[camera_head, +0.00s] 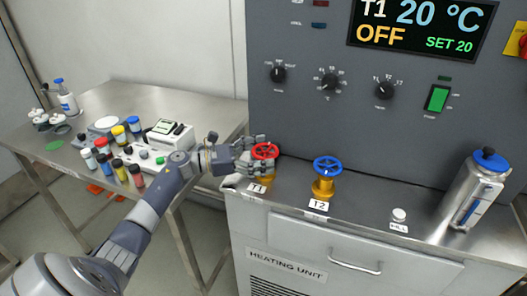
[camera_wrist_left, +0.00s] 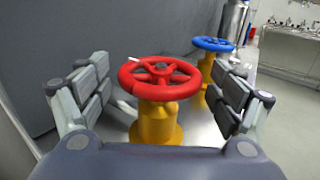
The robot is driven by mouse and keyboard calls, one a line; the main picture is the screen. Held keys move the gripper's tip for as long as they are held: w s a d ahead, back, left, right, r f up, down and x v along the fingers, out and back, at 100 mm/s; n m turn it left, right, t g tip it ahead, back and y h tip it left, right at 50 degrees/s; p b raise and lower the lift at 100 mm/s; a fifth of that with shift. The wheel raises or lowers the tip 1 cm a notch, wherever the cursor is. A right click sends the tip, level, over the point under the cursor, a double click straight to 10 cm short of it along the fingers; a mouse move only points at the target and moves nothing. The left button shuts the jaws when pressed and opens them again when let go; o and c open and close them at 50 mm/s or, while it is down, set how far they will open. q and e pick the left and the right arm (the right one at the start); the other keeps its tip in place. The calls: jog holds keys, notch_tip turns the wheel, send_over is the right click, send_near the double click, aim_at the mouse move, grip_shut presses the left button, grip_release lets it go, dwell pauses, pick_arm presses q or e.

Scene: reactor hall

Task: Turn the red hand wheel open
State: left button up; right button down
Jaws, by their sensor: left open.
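The red hand wheel (camera_head: 265,151) sits on a yellow valve body above the label T1, at the front left of the heating unit's top. My left gripper (camera_head: 258,156) is open around the wheel, with one finger on either side. In the wrist view the gripper (camera_wrist_left: 168,92) shows gaps between both fingers and the rim. A small white mark shows on the rim's left part. My right gripper is in neither view.
A blue hand wheel (camera_head: 327,165) on a yellow valve, labelled T2, stands right of the red one. A steel bottle (camera_head: 475,190) with a blue cap stands farther right. The grey control panel (camera_head: 345,120) rises behind. A side table (camera_head: 110,100) on the left holds several vials.

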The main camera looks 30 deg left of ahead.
pick_arm(q)
jog(key=shift+f, duration=0.1)
jog(key=c, duration=1.1)
jog(key=shift+o, duration=0.2)
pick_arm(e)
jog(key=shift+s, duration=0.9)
